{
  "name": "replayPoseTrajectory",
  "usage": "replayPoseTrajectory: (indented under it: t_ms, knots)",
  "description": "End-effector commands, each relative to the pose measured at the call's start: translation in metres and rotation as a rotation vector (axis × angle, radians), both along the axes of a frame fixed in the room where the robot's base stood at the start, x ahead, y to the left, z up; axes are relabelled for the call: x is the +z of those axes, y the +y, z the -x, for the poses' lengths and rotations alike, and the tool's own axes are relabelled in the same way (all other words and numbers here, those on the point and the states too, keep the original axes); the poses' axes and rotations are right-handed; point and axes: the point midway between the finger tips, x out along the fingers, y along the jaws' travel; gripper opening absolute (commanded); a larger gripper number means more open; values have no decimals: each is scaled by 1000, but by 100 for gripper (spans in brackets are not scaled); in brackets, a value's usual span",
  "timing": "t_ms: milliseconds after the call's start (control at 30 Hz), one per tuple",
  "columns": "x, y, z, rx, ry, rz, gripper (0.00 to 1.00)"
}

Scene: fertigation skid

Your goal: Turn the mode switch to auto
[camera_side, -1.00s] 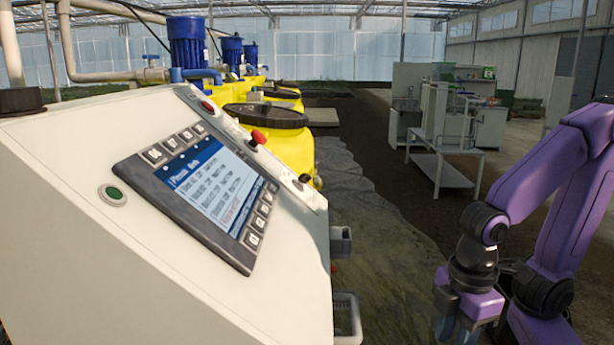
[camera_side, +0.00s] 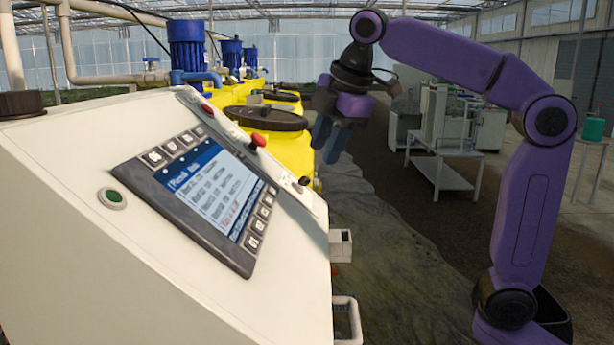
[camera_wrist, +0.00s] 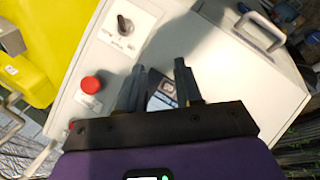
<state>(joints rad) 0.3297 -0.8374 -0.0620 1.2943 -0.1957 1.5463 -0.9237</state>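The mode switch is a black knob on a white plate on the sloped edge strip of the grey control cabinet (camera_side: 110,260). In the wrist view the switch (camera_wrist: 124,24) is at top left, and its labels are too small to read. In the side view the switch (camera_side: 304,181) is at the lower right end of the strip. My gripper (camera_side: 327,147) is raised beyond the cabinet's right edge, fingers pointing down, apart from the switch. In the wrist view my gripper (camera_wrist: 156,75) has its two fingers spread with nothing held; the switch lies beyond and left of them.
A red mushroom button (camera_side: 257,139) sits on the same strip close to the switch; it also shows in the wrist view (camera_wrist: 91,85). The display panel (camera_side: 207,195) and a green button (camera_side: 113,197) are on the cabinet face. Yellow tanks (camera_side: 290,150) stand behind.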

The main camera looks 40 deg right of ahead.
Motion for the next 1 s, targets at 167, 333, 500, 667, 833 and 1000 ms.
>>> replayPoseTrajectory:
  t_ms: [167, 333, 500, 667, 833, 1000]
  knots:
    - [39, -22, -16, 4, -56, 51, 35]
    - [55, -32, -19, 7, -75, 77, 35]
    - [51, -34, -22, 8, -75, 83, 35]
    - [35, -36, -30, 7, -74, 82, 35]
    - [9, -38, -43, 8, -73, 82, 35]
    - [-19, -40, -58, 7, -72, 83, 35]
